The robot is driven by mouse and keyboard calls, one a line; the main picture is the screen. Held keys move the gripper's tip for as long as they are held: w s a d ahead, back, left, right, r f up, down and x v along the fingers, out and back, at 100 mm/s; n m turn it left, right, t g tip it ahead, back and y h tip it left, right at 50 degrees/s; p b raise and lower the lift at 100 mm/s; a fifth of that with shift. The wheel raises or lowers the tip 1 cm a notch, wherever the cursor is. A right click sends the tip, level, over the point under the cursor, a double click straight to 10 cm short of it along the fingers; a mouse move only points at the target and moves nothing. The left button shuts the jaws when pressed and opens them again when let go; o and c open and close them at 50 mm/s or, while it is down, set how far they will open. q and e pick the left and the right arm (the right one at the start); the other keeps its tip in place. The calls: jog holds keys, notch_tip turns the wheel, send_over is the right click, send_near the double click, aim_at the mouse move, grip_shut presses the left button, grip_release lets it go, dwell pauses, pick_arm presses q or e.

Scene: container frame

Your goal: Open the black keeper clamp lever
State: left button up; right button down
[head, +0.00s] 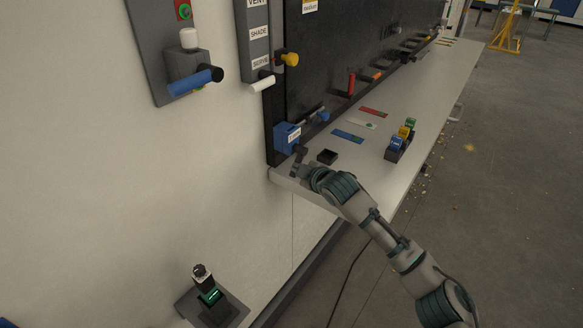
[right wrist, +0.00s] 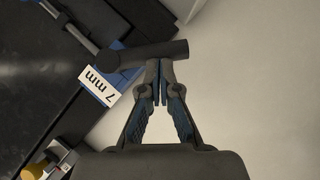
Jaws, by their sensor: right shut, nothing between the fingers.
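The black clamp lever (right wrist: 152,53) is a dark cylindrical bar across the top middle of the right wrist view. It sits beside a blue clamp block with a "7 mm" label (right wrist: 100,85). In the head view the blue block (head: 286,137) is at the lower end of the black panel, and a small dark lever end (head: 300,150) shows below it. My right gripper (right wrist: 160,72) is shut and empty, its fingertips right at the lever's lower edge. I cannot tell whether they touch it. In the head view my right gripper (head: 300,169) is partly hidden by its wrist. My left gripper is not in view.
A pale shelf (head: 420,120) runs along the black panel (head: 340,50). A yellow knob (head: 289,59) and a white handle (head: 262,84) stick out above the clamp.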

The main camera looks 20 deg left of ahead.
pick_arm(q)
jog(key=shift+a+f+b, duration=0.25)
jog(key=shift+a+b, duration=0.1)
pick_arm(e)
jog(key=f+n+t, duration=0.2)
jog(key=shift+w+n+t, duration=0.3)
jog(key=shift+w+n, duration=0.1)
jog(key=shift+f, duration=0.1)
dwell(1.4)
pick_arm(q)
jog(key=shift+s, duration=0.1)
